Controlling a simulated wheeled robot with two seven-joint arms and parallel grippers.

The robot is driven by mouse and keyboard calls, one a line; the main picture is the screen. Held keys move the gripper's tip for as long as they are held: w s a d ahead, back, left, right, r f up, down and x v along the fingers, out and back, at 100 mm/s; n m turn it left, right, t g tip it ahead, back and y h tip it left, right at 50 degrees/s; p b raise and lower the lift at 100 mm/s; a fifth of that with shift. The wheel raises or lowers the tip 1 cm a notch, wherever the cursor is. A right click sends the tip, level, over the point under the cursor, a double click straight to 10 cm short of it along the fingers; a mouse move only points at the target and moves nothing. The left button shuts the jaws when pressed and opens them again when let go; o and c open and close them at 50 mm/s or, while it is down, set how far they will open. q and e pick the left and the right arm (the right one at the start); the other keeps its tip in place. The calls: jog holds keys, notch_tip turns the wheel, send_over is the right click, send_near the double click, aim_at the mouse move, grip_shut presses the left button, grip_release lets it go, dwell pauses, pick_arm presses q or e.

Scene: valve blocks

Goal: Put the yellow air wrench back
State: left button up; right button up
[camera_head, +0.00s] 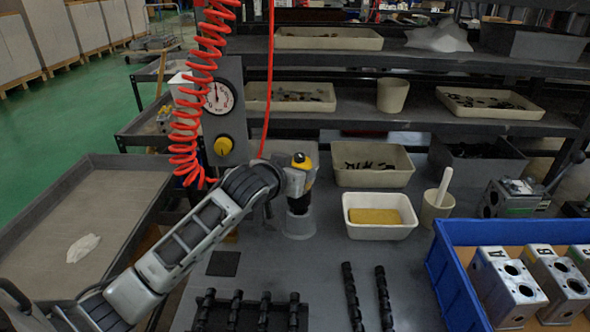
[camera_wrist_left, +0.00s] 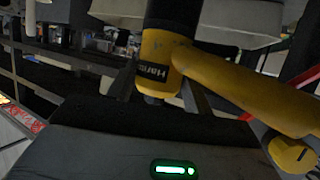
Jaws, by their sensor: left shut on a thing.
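A grey round holder (camera_head: 299,224) stands on the bench directly below the wrench in the head view. The wrench's lower end is hard to make out, so I cannot tell whether it is inside the holder. My right gripper is not in view.
A red coiled hose (camera_head: 186,120) hangs in front of a gauge panel (camera_head: 222,130). A white tray with a yellow sponge (camera_head: 374,216) and a cup (camera_head: 436,209) stand right of the holder. A blue crate (camera_head: 447,280) holds metal valve blocks (camera_head: 508,287). Black parts (camera_head: 353,296) lie at the front.

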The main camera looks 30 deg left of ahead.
pick_arm(q)
jog(key=shift+w+f+b, duration=0.1)
jog(key=shift+f+b, duration=0.45)
jog(key=shift+f, duration=0.35)
dwell(0.4)
jog(key=o, duration=1.4)
jog(key=shift+f, duration=0.5)
jog(key=v, duration=1.6)
jog(key=shift+d+r, duration=0.1)
jog(key=shift+r, duration=0.2)
